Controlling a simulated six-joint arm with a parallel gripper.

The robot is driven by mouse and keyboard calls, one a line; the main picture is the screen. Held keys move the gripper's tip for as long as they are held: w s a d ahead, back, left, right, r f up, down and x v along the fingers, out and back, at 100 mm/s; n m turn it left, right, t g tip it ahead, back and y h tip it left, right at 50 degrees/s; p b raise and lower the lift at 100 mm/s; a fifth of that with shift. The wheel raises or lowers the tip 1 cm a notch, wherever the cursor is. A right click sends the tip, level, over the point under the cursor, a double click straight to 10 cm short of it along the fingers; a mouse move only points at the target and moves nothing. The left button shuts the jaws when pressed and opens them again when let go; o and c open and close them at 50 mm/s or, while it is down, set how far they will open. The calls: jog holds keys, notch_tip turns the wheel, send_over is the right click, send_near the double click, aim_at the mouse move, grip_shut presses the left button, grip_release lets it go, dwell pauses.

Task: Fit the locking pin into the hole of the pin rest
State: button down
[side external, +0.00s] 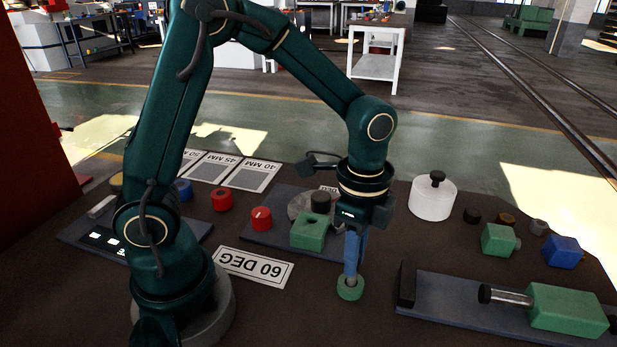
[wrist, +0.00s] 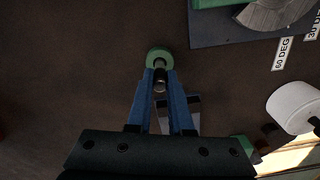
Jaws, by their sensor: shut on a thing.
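My gripper (side external: 351,272) points straight down, with its blue fingers low over the dark bench. In the wrist view, my gripper (wrist: 160,74) is shut on the locking pin (wrist: 159,82), a short dark, shiny cylinder between the fingertips. A round green ring, which looks like the pin rest (side external: 349,290), stands on the bench directly under the fingertips. The pin rest (wrist: 157,53) also shows just beyond the fingertips in the wrist view. The pin overlaps its near edge there. The fingers hide the pin in the side view, and I cannot tell whether its tip is inside the hole.
A green block with a hole (side external: 311,231) sits on a dark plate left of my gripper. A long base plate (side external: 450,310) with a green clamp block (side external: 567,310) lies to the right. A white cylinder (side external: 433,200) stands behind. A "60 DEG" card (side external: 253,267) lies front left.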

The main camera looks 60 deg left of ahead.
jog(key=shift+f, duration=0.15)
jog(key=c, duration=0.8)
grip_release()
notch_tip(320, 180, up, 12)
jog(key=shift+s+a+f+n+t, duration=0.2)
jog(key=shift+s+a+n+t, duration=0.6)
jog(key=shift+s+n, duration=0.95)
jog(key=shift+s+a+f+n+t, duration=0.35)
jog(key=shift+s+n+t, duration=0.8)
jog(key=shift+n, duration=1.1)
jog(key=shift+s+a+f+n+t, duration=0.1)
jog(key=shift+s+a+n+t, duration=0.7)
jog(key=shift+s+n, duration=1)
jog(key=shift+w, duration=0.2)
